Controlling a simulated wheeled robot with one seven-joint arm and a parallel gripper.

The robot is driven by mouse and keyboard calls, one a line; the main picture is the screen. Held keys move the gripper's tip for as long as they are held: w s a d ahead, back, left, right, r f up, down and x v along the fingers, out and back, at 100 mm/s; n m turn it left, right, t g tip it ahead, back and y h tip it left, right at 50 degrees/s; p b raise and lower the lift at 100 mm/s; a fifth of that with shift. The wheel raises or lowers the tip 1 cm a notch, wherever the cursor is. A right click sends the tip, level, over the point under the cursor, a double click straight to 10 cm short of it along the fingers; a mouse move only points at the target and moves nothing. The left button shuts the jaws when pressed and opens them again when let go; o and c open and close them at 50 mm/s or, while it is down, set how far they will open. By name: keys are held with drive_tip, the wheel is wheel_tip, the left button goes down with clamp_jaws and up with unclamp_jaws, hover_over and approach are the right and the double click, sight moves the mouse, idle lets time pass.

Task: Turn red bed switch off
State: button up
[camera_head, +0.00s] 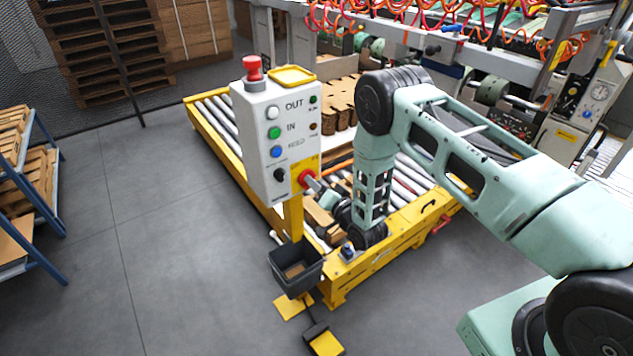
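The control box (262,140) is a light grey panel on a yellow post, with a column of buttons marked OUT and IN. A red rotary switch (304,179) sits on a yellow plate (300,168) at the box's lower right. My gripper (316,187) is at the end of my pale green arm, right at the red switch from its right side. Its fingers are small and partly hidden by my wrist, so I cannot tell whether they touch or grip the switch. The switch's exact angle is too small to read.
A red mushroom button (252,68) stands on top of the box. A dark bin (296,268) hangs below it, with a yellow foot pedal (325,343) on the floor. A yellow-framed roller conveyor (225,150) lies behind. The floor at left is clear up to a blue rack (45,195).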

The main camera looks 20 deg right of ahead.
drive_tip(key=shift+w+a, duration=0.1)
drive_tip(key=shift+w, duration=0.15)
clamp_jaws()
drive_tip(key=shift+n+b, duration=0.3)
drive_tip(key=shift+b, duration=0.05)
drive_tip(key=shift+s+a+n+b, duration=0.1)
drive_tip(key=shift+a+n+b, duration=0.05)
drive_tip(key=shift+n+b, duration=2.55)
drive_tip(key=shift+a+n+b, duration=0.1)
drive_tip(key=shift+n+b, duration=2.2)
drive_tip(key=shift+n, duration=0.75)
drive_tip(key=shift+s+a+n+b, duration=0.1)
drive_tip(key=shift+a+n+b, duration=0.05)
drive_tip(key=shift+n+b, duration=2.55)
drive_tip(key=shift+n, duration=0.35)
